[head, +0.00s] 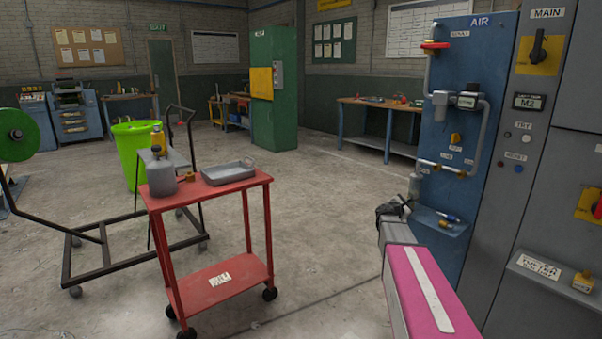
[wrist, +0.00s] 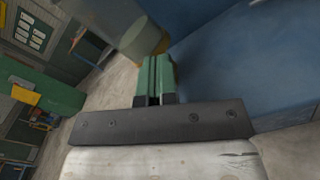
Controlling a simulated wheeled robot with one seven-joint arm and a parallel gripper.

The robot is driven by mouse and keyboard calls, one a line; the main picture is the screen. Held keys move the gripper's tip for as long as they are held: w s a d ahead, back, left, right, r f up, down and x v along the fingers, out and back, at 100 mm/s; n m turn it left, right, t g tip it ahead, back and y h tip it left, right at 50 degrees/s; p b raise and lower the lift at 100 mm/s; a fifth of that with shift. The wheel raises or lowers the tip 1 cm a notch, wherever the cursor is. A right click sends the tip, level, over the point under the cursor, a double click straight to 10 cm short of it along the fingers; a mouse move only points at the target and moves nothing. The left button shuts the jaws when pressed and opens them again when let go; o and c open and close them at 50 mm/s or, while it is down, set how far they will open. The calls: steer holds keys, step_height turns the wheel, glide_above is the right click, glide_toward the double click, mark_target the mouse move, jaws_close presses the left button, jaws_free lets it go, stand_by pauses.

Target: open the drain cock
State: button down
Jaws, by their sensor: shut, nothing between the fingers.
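The blue AIR panel (head: 477,75) stands at the right in the head view, with grey pipework and brass fittings. A small grey cylinder (head: 414,185) hangs low on its left side, close to my gripper (head: 393,208). In the wrist view a pale cylinder with a brass-coloured end (wrist: 148,42) lies just beyond the tips of my gripper (wrist: 157,62). This may be the drain cock's body; its handle and position cannot be made out. The green fingers are together and empty. I cannot tell whether they touch the cylinder.
A small blue shelf (head: 440,222) with a screwdriver-like tool juts from the panel below the pipes. A red valve handle (head: 435,45) and yellow knob (head: 456,138) sit higher up. Grey cabinets (head: 520,200) stand to the right. A red cart (head: 215,190) stands left; floor between is clear.

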steer(key=shift+s+d+f, duration=0.2)
steer(key=shift+s+f, duration=0.05)
steer(key=shift+f, duration=0.1)
stand_by(0.4)
steer(key=shift+s+d+r, duration=0.2)
steer(key=shift+s+r, duration=0.05)
steer(key=shift+s, duration=0.05)
steer(key=v, duration=0.6)
stand_by(0.4)
steer(key=shift+w, duration=0.1)
